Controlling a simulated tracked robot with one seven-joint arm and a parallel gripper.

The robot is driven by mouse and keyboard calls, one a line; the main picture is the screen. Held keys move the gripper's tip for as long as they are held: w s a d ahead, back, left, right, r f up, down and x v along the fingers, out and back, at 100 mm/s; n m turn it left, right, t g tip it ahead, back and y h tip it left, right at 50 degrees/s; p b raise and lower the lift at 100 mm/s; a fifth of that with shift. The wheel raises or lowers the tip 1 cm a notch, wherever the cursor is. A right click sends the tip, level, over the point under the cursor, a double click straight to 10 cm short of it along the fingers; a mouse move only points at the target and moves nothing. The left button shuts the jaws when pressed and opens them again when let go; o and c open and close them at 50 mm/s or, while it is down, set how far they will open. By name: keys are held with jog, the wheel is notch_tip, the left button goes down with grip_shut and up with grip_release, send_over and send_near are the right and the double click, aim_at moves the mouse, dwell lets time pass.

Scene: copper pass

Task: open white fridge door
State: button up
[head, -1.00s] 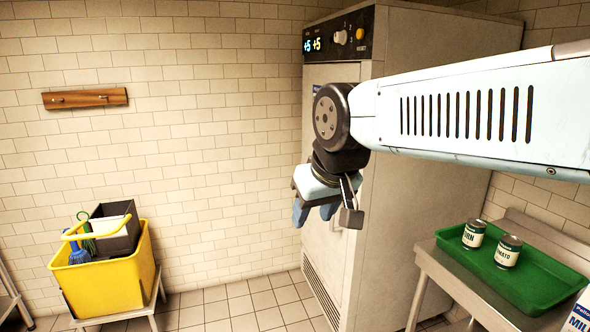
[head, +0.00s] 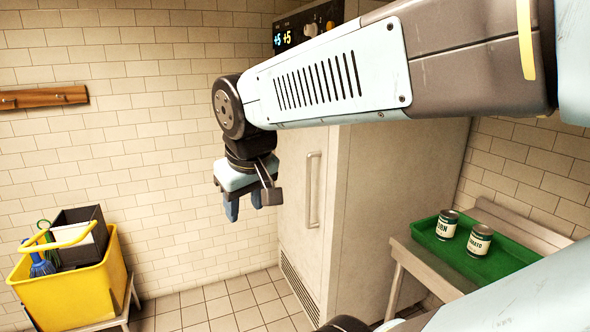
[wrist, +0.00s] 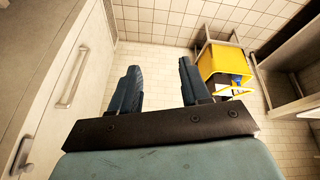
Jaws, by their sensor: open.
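The white fridge (head: 350,190) stands against the back wall with a dark control panel (head: 307,28) on top. Its door (head: 292,190) is shut and has a vertical bar handle (head: 313,190) near its right edge.
A yellow mop bucket (head: 68,285) stands on a low stand at the left, also in the wrist view (wrist: 222,62). A green tray (head: 470,252) with two cans (head: 463,232) lies on a metal table at the right. Tiled floor (head: 215,305) is free between.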

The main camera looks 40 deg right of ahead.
jog(key=w+d+f+n+g+h, duration=0.3)
jog(key=w+d+n+g+h, duration=0.1)
jog(key=w+d, duration=0.65)
jog(key=n+g+h, duration=0.1)
jog(key=n+h, duration=1.2)
send_near(307, 170)
jog(key=d, duration=1.1)
jog(key=shift+s+d+r, duration=0.1)
jog(key=shift+c, duration=0.2)
grip_shut()
jog(key=shift+s, duration=0.1)
